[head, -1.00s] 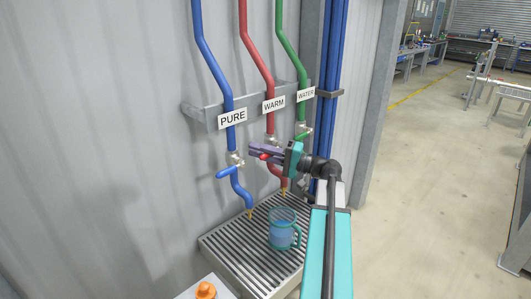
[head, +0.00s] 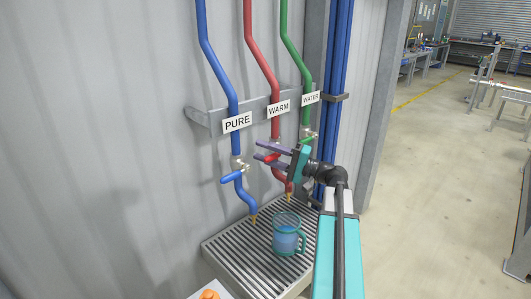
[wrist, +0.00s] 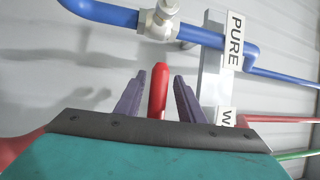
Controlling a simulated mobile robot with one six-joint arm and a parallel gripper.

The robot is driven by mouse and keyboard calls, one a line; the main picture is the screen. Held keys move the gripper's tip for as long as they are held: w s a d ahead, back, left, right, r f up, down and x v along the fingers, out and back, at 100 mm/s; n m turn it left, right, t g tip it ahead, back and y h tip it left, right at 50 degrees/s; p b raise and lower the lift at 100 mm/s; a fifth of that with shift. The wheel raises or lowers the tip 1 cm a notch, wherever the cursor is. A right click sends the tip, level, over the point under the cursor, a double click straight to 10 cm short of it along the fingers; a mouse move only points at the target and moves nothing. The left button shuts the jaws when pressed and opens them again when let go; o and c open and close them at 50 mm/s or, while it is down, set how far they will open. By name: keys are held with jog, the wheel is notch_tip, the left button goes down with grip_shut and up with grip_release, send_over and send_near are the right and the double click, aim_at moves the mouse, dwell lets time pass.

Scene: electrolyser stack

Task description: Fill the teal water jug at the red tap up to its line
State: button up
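The teal water jug (head: 287,238) is see-through and stands upright on the drain grate below the red tap's spout (head: 289,191), with blue water inside. Its line and exact level are too small to read. My gripper (head: 262,150) is at the red tap, with its two purple fingers spread apart. In the wrist view, the red tap's handle (wrist: 158,91) lies between the fingers, with a visible gap on each side. The gripper partly hides the red tap in the head view. I cannot make out a stream from the spout.
The blue tap (head: 237,170), labelled PURE, is close on the left. The green tap (head: 307,134), labelled WATER, is close on the right. The slatted grate (head: 235,250) has free room left of the jug. An orange knob (head: 208,294) is at the bottom edge.

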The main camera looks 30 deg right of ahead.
jog(key=shift+w+a+f, duration=0.1)
jog(key=shift+a, duration=0.15)
jog(key=shift+d, duration=0.1)
jog(key=b+v, duration=0.4)
jog(key=v, duration=0.9)
jog(key=shift+s+d, duration=0.2)
jog(key=shift+s, duration=0.1)
dwell(0.4)
